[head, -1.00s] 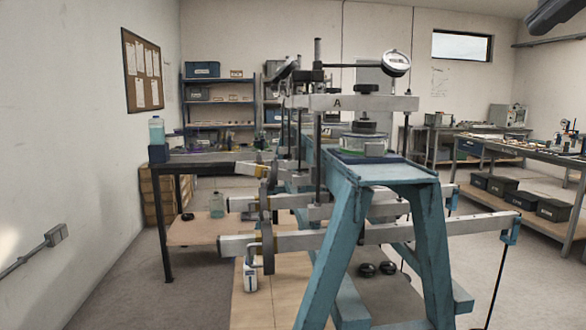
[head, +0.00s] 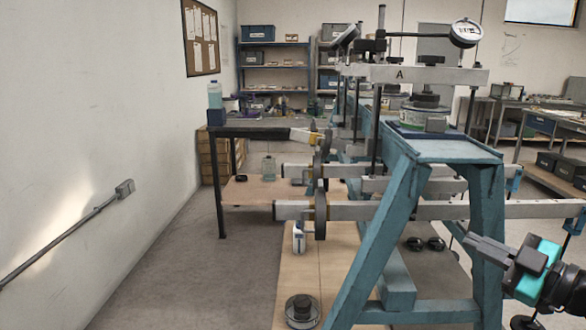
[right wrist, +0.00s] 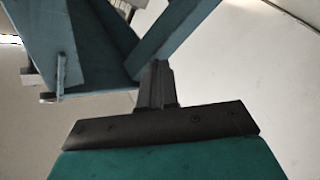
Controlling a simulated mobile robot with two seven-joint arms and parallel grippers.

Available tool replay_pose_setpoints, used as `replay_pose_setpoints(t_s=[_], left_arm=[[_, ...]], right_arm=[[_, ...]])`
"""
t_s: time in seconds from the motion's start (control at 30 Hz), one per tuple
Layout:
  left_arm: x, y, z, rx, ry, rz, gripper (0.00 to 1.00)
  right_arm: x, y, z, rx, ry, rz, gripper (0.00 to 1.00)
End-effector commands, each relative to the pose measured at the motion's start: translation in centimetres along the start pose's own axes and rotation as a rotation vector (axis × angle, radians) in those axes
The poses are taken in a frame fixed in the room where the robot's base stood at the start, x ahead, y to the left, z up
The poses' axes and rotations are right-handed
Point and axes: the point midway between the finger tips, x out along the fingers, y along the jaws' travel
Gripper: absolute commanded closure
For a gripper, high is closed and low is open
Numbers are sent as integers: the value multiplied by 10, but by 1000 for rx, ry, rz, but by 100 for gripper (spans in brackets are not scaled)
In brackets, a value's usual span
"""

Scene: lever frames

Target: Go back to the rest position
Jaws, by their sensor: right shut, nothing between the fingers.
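My right gripper (head: 486,249) comes in from the right edge of the head view, in front of the blue lever frame (head: 400,215). Its fingers are together with nothing between them, and they point left toward the frame's front legs. In the right wrist view its closed fingers (right wrist: 156,85) reach up from the dark gripper body, and the frame's blue legs (right wrist: 85,45) show beyond them. I cannot tell whether the fingers touch the frame. My left gripper is not in view.
Long grey lever arms (head: 400,210) stick out sideways from the frame. A dial gauge (head: 466,33) and a beam marked A (head: 420,75) stand on top. A round dark weight (head: 302,309) lies on the wooden board below. The grey floor at the left (head: 190,285) is clear.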

Motion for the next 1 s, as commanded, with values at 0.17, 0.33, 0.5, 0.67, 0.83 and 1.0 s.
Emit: replay_pose_setpoints(t_s=[0.17,0.33,0.5,0.67,0.83,1.0], left_arm=[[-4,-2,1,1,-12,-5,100],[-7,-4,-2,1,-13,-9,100],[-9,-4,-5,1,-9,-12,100],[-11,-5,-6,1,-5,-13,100],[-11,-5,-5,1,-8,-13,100],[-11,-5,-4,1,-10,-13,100]], right_arm=[[-13,-91,57,222,-136,144,100],[-34,-193,91,418,-344,209,100],[-56,-296,93,598,-552,188,100],[-67,-359,80,708,-669,135,100],[-70,-382,72,746,-709,107,100],[-70,-383,72,745,-711,105,100]])
